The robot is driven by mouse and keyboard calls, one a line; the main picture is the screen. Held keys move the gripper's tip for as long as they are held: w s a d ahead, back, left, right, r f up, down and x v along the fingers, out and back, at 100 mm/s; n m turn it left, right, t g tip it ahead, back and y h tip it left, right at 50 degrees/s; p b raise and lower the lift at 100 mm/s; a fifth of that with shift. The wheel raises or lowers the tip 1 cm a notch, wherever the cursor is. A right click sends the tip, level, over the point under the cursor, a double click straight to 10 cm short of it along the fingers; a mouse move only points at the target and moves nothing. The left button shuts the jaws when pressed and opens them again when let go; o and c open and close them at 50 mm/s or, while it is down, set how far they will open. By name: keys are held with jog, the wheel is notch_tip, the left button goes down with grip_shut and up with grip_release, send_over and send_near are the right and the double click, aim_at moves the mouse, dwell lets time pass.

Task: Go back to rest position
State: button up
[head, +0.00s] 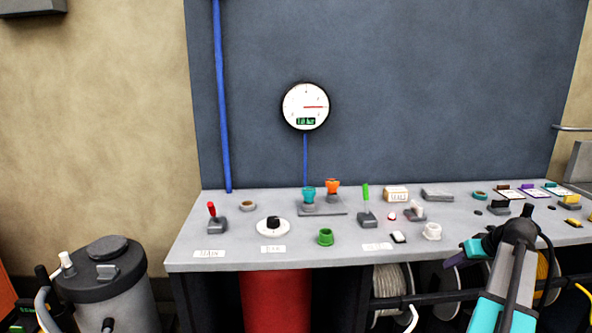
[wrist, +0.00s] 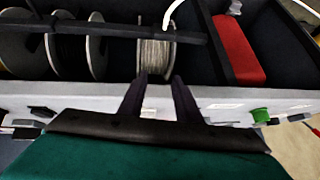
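My gripper (wrist: 158,77) shows in the wrist view with its two dark fingers apart and nothing held between them. In the head view my gripper (head: 456,259) is at the lower right, by the bench's front edge, at the end of my teal and grey arm. The fingers are small there and partly hidden by the wrist. The wrist view looks across the bench edge, with a wire spool (wrist: 156,55) beyond the fingertips.
A gauge (head: 305,106) hangs behind. A dark tank (head: 105,275) stands left.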

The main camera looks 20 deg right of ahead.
jog(key=w+a+f+g+y, duration=0.2)
jog(key=w+a+f, duration=0.2)
jog(key=a+f, duration=0.85)
jog(key=w+a+f+g+y, duration=0.15)
jog(key=w+a+f, duration=0.25)
jog(key=a+f, duration=0.85)
jog(key=s+a+f+n+g, duration=0.1)
jog(key=s+a+f+g, duration=0.15)
jog(key=a+f, duration=0.55)
jog(key=s+a+f+g, duration=0.25)
jog(key=a+f, duration=0.35)
jog(key=a, duration=0.4)
jog(key=s+a+f+n+g+h, duration=0.1)
jog(key=s+a+f+g, duration=0.1)
jog(key=s+a+f, duration=0.4)
jog(key=s+a+f+n+g+h, duration=0.1)
jog(key=s+a+f, duration=0.6)
jog(key=s, duration=0.9)
jog(key=a+g+h, duration=0.1)
jog(key=a, duration=0.2)
jog(key=shift+n, duration=0.3)
